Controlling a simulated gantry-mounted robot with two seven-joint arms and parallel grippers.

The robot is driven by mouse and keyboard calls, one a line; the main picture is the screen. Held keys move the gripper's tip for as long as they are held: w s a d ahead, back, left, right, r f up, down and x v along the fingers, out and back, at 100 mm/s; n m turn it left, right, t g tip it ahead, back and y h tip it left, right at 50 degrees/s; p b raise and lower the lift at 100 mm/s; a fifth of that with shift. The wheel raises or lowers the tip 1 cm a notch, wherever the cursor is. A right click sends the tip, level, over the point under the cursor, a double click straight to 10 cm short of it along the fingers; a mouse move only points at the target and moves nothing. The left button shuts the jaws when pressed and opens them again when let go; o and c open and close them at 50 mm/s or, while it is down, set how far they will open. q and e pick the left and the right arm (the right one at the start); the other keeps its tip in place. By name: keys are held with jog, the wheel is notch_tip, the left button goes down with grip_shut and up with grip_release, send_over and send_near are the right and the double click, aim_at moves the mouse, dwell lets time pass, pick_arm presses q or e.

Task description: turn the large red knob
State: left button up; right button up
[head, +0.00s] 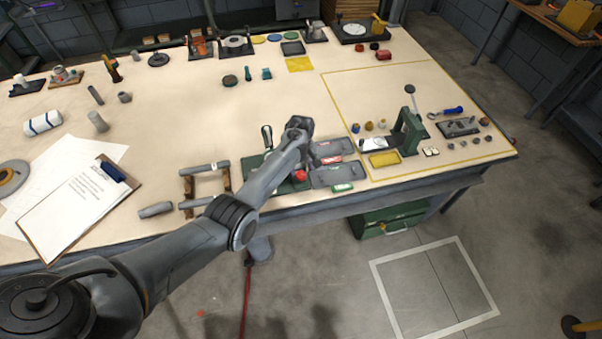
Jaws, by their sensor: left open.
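A round red knob (300,175) sits at the front right of a green-based device (252,163) near the table's front edge. My right gripper is out of view.
Grey trays (333,176) with red and green labels lie just right of the device. A green press (409,133) stands inside a yellow-outlined area. Grey pipes on wooden stands (207,168) and a clipboard (78,205) lie to the left. The middle of the table is mostly clear.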

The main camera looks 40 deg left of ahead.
aim_at(301, 174)
pick_arm(q)
jog(key=shift+f+b, duration=0.45)
jog(key=shift+f, duration=1.2)
jog(key=c, duration=1)
jog(key=shift+c, duration=0.2)
jog(key=n, duration=0.2)
jog(key=shift+n, duration=1.8)
